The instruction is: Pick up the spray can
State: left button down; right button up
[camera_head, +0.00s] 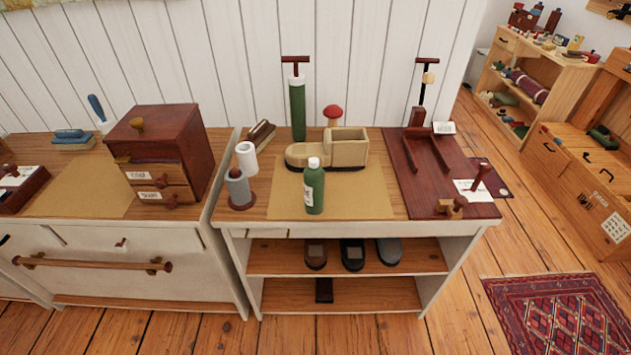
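A small green bottle with a white cap and a pale label, which looks like the spray can (314,188), stands upright on the tan mat (362,200) near the front of the middle table. A taller green cylinder with a dark red T-handle (298,108) stands behind it at the back of the table. Neither of my grippers shows in the head view, so nothing is seen touching the spray can.
A tan shoe-shaped wooden block (348,150) stands right behind the spray can. A grey bottle (239,188) and white cylinder (246,158) stand to its left. A dark red board (408,185) lies right; a drawer box (165,145) stands far left. The mat's front is clear.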

aim_at(314, 179)
jog(key=z, duration=0.05)
jog(key=k, duration=0.5)
jog(key=z, duration=2.15)
jog(key=i, duration=1.6)
jog(key=u, duration=2.15)
